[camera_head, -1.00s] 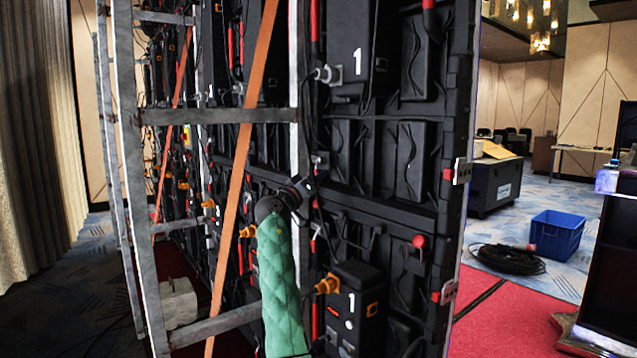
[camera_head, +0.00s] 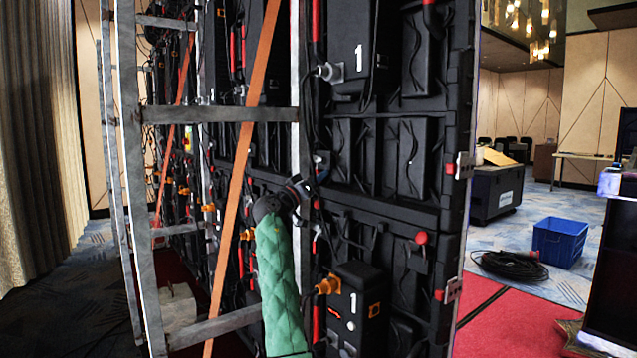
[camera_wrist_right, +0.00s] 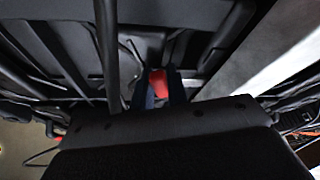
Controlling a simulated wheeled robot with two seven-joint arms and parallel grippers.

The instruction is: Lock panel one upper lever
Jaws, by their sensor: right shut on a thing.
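The black back of panel one (camera_head: 400,215), marked with white 1s, fills the middle of the head view. My right gripper (camera_head: 314,183), at the end of my green-sleeved arm, reaches the panel's left side, between the two number 1 boxes. In the right wrist view, the two dark fingers of the gripper (camera_wrist_right: 158,88) are shut on a red lever (camera_wrist_right: 157,82). Most of this lever is hidden by the fingers, so its angle is unclear. In the head view, the gripper hides it. My left gripper is not in view.
A grey metal frame (camera_head: 220,114) and an orange strap (camera_head: 246,140) stand left of my arm. Cables hang beside the upper box (camera_head: 358,55). A red knob (camera_head: 421,238) is to the right. A blue bin (camera_head: 560,242) and coiled cable (camera_head: 510,265) lie farther off.

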